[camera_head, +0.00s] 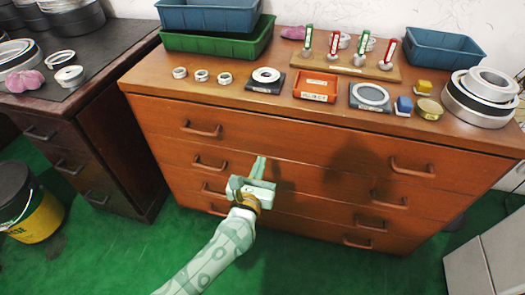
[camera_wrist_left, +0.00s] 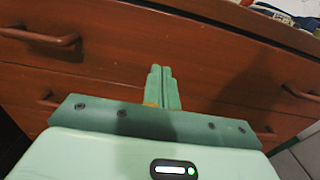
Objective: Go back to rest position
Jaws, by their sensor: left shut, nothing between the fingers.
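My left gripper (camera_head: 259,169) is pale green and hangs in front of the brown chest of drawers (camera_head: 270,143), below the level of its top. Its fingers are shut together with nothing between them; the left wrist view shows the closed fingertips (camera_wrist_left: 160,72) against the drawer fronts. The fingertips point toward the drawers; I cannot tell the exact gap. My left arm reaches in from the bottom of the head view. My right gripper is in neither view.
On the chest top stand small rings (camera_head: 201,76), an orange tray (camera_head: 315,86), a green bin (camera_head: 220,42), a blue bin (camera_head: 445,48) and large bearing rings (camera_head: 480,98). Drawer handles (camera_head: 412,168) stick out. A yellow-black bucket (camera_head: 30,203) stands at left. Green floor is open in front.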

